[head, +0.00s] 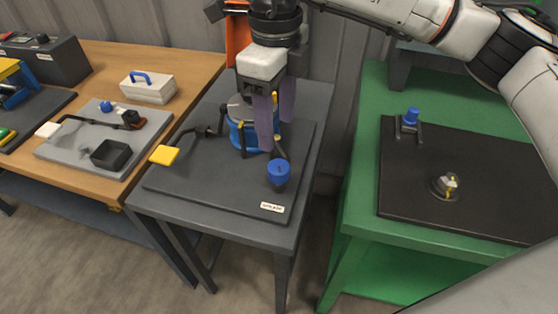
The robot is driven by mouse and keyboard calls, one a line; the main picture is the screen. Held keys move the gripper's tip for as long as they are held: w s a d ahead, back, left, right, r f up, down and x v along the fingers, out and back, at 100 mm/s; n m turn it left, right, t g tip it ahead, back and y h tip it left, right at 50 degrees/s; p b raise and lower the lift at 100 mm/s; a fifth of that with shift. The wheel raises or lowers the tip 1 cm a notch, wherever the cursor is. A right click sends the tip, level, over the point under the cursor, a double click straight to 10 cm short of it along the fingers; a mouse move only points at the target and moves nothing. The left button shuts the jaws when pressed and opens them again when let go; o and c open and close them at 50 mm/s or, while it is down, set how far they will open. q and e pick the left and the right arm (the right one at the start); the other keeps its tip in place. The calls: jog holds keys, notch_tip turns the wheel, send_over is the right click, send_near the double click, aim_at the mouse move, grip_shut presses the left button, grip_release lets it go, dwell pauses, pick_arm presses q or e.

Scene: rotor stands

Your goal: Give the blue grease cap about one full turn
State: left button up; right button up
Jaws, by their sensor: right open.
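A round blue cap (278,168) sits on a dark post near the front right of the dark plate on the middle grey table. Similar blue caps show on the green table (411,115) and on the left grey board (106,106); I cannot tell from the picture which is the grease cap meant. My right gripper (276,132) points down, open, its fingers above and behind the middle blue cap, apart from it. It partly hides a blue-banded round unit (240,132). My left gripper is not in view.
A yellow pad (164,155) on a dark arm sticks out left of the unit. The green table (362,180) stands right, across a gap, with a black mat (480,215) and a small metal fitting (445,186). A wooden bench (190,65) with a white toolbox (148,90) is left.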

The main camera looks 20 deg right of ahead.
aim_at(279, 166)
jog(key=f+n, duration=0.9)
jog(key=f, duration=0.1)
jog(key=shift+d+n, duration=0.2)
jog(key=shift+n, duration=0.2)
jog(key=c, duration=1)
jog(key=shift+c, duration=0.2)
jog(key=shift+f, duration=0.1)
